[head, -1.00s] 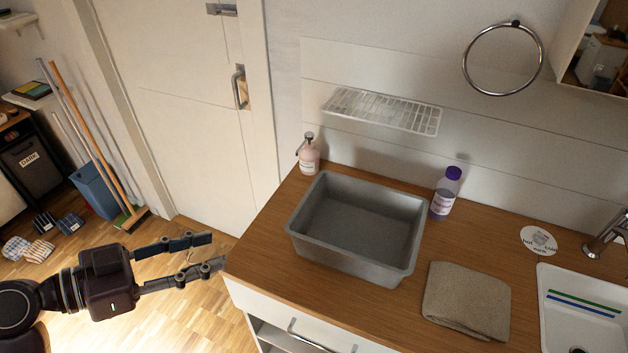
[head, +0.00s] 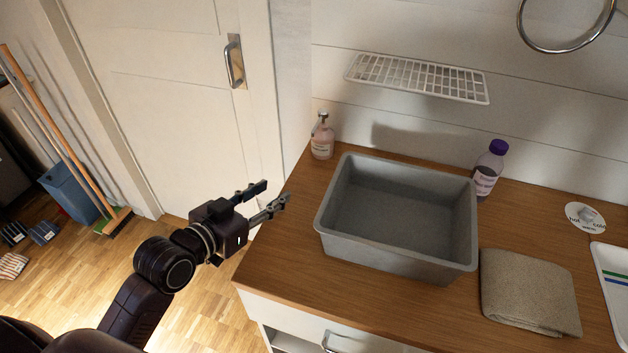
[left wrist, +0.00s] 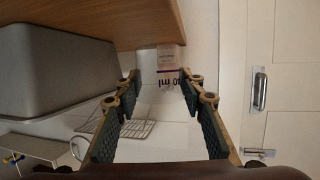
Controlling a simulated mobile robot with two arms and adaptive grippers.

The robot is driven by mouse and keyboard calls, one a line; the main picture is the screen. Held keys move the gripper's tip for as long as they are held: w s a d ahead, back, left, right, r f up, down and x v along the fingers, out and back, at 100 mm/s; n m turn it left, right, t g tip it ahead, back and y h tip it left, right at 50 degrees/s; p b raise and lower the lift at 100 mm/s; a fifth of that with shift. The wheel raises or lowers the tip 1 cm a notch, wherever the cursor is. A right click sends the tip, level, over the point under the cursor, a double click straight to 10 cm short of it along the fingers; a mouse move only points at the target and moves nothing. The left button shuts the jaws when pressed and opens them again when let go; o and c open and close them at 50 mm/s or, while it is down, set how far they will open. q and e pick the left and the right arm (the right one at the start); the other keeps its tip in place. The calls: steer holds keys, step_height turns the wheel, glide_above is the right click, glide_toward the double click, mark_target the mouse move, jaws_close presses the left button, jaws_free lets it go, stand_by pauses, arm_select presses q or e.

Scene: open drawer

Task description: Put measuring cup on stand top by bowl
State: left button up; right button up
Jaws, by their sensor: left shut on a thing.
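My left gripper (head: 268,194) is beside the front left edge of the wooden stand top (head: 270,270), left of the grey rectangular basin (head: 345,245), the only bowl-like vessel there. In the left wrist view its fingers (left wrist: 157,84) are apart around a clear, faint thing. Purple "ml" lettering shows between the fingertips, so I take the thing to be the measuring cup (left wrist: 172,82). Its outline is hard to make out, and it barely shows in the head view. The basin also shows in the left wrist view (left wrist: 50,70). My right gripper is out of view.
A pink soap bottle (head: 322,138) stands behind the basin's left corner. A purple-capped bottle (head: 487,172) stands at its right. A folded towel (head: 530,290) lies at right. A white wire rack (head: 418,78) is on the wall. The stand top's front left part is bare.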

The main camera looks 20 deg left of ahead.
arm_select(q)
steer(key=w, duration=0.3)
steer(key=w+d+p, duration=0.1)
steer(key=w, duration=0.2)
steer(key=w+d, duration=0.1)
steer(key=w, duration=0.2)
steer(key=shift+w+d+r+p, duration=0.1)
steer(key=shift+w+p, duration=0.05)
steer(key=shift+p, duration=0.2)
steer(key=w, duration=0.2)
steer(key=w+d, duration=0.1)
steer(key=w, duration=0.2)
steer(key=w+d+p, duration=0.1)
steer(key=w, duration=0.2)
steer(key=shift+w+f, duration=0.2)
steer(key=shift+f, duration=1.8)
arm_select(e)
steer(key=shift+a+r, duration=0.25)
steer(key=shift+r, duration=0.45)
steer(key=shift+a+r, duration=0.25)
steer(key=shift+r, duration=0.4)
arm_select(q)
steer(key=o, duration=0.6)
steer(key=shift+o, duration=0.8)
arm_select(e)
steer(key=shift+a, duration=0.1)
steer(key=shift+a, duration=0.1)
